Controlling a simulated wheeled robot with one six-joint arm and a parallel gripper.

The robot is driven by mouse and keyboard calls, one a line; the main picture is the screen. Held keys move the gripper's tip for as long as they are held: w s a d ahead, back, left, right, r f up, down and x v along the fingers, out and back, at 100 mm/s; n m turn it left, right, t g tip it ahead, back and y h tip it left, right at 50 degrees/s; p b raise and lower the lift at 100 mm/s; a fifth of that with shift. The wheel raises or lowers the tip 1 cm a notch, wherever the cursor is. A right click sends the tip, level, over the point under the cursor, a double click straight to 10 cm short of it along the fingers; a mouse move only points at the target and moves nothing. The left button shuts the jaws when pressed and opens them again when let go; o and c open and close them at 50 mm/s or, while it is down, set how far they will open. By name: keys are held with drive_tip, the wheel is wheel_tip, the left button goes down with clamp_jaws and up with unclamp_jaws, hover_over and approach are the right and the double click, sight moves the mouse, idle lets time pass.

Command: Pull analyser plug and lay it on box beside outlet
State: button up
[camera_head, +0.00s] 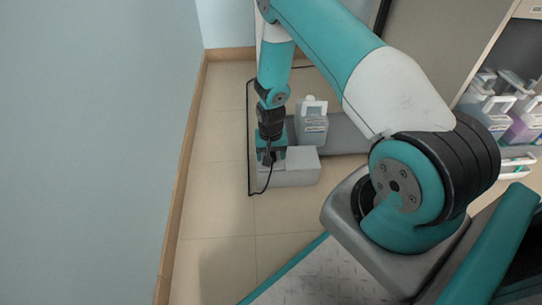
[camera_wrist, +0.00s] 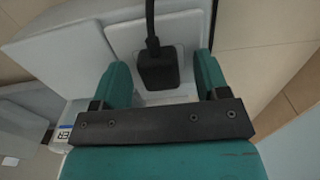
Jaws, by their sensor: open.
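The black plug (camera_wrist: 157,70) is between the two teal fingers of my gripper (camera_wrist: 160,64) in the wrist view, with a gap on each side. Its black cable (camera_wrist: 150,18) runs away toward the top of that view. The plug sits against a pale grey face; I cannot tell whether it is seated in an outlet or lying on it. In the head view my gripper (camera_head: 270,153) points down at a light grey box (camera_head: 300,167) on the floor. The gripper is open. It hides most of the plug there.
A pale jug (camera_head: 312,124) with a handle stands just behind the box. The black cable (camera_head: 249,140) loops along the floor at left. A blue-grey wall (camera_head: 90,150) is on the left. Several jugs (camera_head: 495,105) stand at right. Tiled floor in front of the box is clear.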

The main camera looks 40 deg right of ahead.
sight(271, 154)
idle(0.5)
clamp_jaws()
drive_tip(key=shift+r+p, duration=2.95)
drive_tip(key=shift+r, duration=0.1)
